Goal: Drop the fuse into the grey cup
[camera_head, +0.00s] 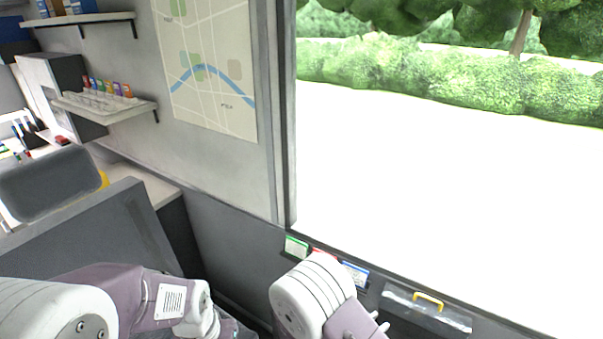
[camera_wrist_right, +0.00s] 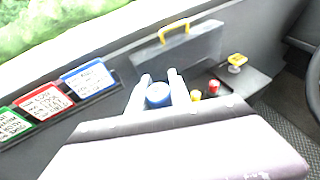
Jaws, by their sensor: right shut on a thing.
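My right gripper (camera_wrist_right: 160,88) is shut on a small blue round-ended piece, which looks like the fuse (camera_wrist_right: 158,95), between its two pale fingertips. It is seen in front of the grey case in the right wrist view. In the head view the fingertips of my right gripper (camera_head: 379,322) show small at the bottom, and the fuse cannot be made out there. My left arm comes in at the lower left, but its gripper is not seen. I cannot make out a grey cup in either view.
A grey case (camera_wrist_right: 165,60) with a yellow handle stands below the window. Small yellow (camera_wrist_right: 196,95) and red (camera_wrist_right: 214,87) pieces are right of the fingers, with a yellow-topped item (camera_wrist_right: 237,62) farther off. Green, red and blue label cards (camera_wrist_right: 88,77) line the ledge.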

